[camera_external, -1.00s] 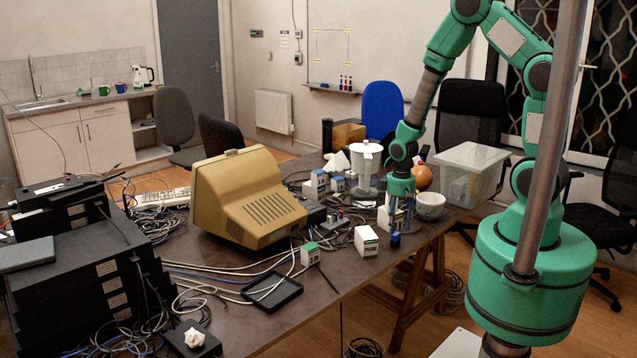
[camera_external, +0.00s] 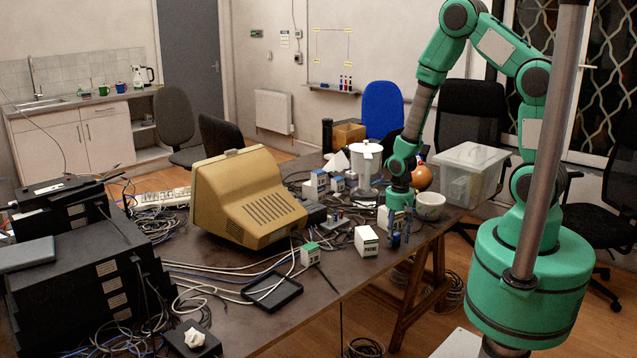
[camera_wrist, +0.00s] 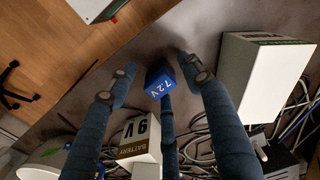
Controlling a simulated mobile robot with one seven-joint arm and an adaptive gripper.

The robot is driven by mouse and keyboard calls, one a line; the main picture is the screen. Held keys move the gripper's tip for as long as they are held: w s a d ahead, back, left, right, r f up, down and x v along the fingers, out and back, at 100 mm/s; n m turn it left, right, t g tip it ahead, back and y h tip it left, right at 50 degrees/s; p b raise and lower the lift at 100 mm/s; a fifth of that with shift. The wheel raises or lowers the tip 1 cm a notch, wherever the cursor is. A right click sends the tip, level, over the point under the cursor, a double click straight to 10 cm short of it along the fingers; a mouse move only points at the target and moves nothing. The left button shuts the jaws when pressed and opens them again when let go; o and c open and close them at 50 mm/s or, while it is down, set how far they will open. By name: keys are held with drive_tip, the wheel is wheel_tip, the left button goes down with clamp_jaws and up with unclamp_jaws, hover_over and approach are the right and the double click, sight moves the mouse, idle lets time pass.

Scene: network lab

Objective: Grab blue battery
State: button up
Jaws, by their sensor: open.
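The blue battery (camera_wrist: 160,82), marked 7.2V, stands near the table's edge in the wrist view. My gripper (camera_wrist: 157,72) is open, with its dark blue fingers reaching down around it. One fingertip is left of the battery, one is to its right, and a third finger shows just below it. I cannot tell whether any finger touches it. In the external view my gripper (camera_external: 400,240) is low over the front right edge of the table, and its fingers hide most of the battery there.
A white 9V battery box (camera_wrist: 138,142) stands close below the blue battery in the wrist view. A larger white box (camera_wrist: 262,85) is at right, the PHONE box (camera_external: 366,241) externally. Cables lie behind.

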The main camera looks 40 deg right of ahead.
sight(397, 234)
idle(0.3)
clamp_jaws()
drive_tip(key=shift+r, duration=0.1)
drive_tip(key=shift+r, duration=0.45)
drive_tip(key=r, duration=0.1)
drive_tip(key=r+p, duration=0.1)
drive_tip(key=shift+s+r, duration=0.2)
drive_tip(key=shift+r, duration=0.2)
drive_tip(key=s+r+p, duration=0.1)
drive_tip(key=s+p, duration=0.1)
drive_tip(key=s, duration=1.3)
drive_tip(key=shift+s+d, duration=0.15)
drive_tip(key=shift+s, duration=0.15)
